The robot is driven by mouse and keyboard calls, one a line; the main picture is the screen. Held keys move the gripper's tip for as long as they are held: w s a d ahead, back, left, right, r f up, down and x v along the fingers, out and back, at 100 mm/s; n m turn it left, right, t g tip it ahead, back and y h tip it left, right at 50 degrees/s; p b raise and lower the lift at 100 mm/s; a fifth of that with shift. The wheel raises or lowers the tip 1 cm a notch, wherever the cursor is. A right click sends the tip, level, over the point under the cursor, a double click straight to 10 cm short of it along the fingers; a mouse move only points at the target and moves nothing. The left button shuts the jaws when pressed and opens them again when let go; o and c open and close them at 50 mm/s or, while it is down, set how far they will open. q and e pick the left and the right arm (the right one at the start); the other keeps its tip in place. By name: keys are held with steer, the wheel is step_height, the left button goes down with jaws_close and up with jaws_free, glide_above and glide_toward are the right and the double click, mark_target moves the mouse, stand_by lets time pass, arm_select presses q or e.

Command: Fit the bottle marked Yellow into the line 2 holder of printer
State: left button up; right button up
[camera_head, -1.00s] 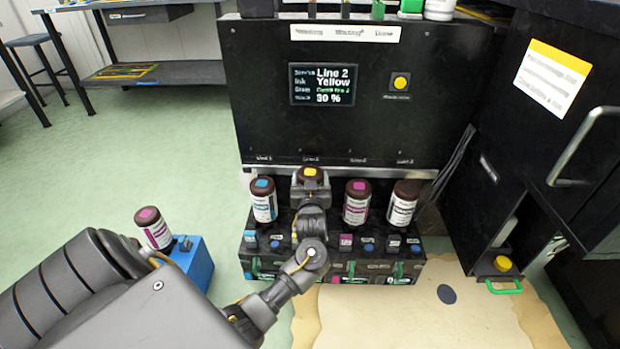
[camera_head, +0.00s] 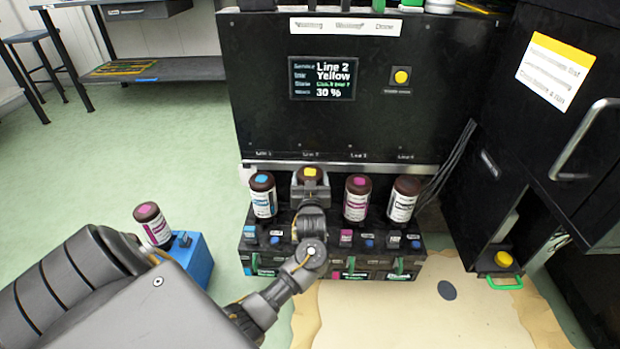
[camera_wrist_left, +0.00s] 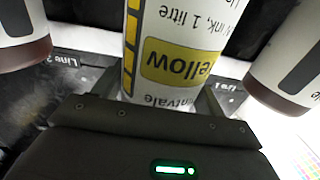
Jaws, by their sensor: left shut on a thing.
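The bottle marked Yellow (camera_head: 310,173) has a brown cap with a yellow square on top. It is upright at the line 2 place of the black printer (camera_head: 330,120). My left gripper (camera_head: 311,187) is shut on it, and the gripper and wrist hide most of its body. In the left wrist view the Yellow label (camera_wrist_left: 178,62) shows upside down between the fingers. Whether the bottle's lower end is seated in the holder is hidden. My right gripper is not in view.
A cyan-marked bottle (camera_head: 263,196) stands close left, a magenta-marked bottle (camera_head: 357,198) and a dark-capped bottle (camera_head: 403,199) to the right. Another magenta-marked bottle (camera_head: 152,224) stands by a blue box (camera_head: 190,262). The printer screen (camera_head: 322,82) reads Line 2 Yellow.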

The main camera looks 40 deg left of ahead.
arm_select(q)
steer(key=shift+f, duration=0.2)
stand_by(0.4)
steer(key=shift+f+b, duration=0.4)
steer(key=shift+f, duration=0.45)
steer(key=shift+f, duration=0.3)
steer(key=o, duration=1.7)
steer(key=shift+o, duration=0.6)
steer(key=shift+f, duration=0.1)
